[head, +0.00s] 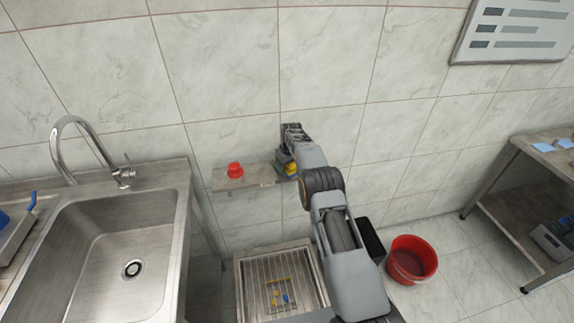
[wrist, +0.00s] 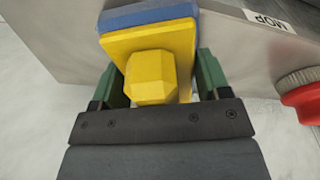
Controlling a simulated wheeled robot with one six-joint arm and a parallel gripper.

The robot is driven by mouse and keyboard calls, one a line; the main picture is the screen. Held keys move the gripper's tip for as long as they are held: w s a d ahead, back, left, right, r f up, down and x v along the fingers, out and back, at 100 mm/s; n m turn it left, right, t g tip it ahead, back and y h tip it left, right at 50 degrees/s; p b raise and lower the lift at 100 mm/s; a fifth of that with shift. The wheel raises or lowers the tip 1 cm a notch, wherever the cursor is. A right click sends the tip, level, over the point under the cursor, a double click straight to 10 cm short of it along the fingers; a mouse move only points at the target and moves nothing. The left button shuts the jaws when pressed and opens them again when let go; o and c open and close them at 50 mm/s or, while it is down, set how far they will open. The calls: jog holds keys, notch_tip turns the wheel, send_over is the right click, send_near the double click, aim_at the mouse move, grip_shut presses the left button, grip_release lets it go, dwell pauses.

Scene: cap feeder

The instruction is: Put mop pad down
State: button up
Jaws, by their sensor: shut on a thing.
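The mop pad is a yellow block with a yellow knob and a blue layer. It shows in the wrist view (wrist: 145,55) and partly in the head view (head: 291,169). My gripper (wrist: 158,80) is shut on it, with green fingers on both sides of the yellow knob. In the head view my gripper (head: 287,160) is at the right end of a small wall shelf (head: 255,180). The pad overlaps the shelf in the wrist view; I cannot tell whether it touches. A white label reading "MOP" (wrist: 270,20) lies on the grey metal surface to the pad's right.
A red knob-like object (head: 235,170) stands on the shelf's left part. A steel sink (head: 110,255) is at the left. A grated floor basin (head: 280,260) with small coloured pieces lies below the shelf. A red bucket (head: 412,260) and a side table (head: 530,160) are at the right.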

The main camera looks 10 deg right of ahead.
jog(key=shift+f, duration=0.1)
jog(key=o, duration=1.2)
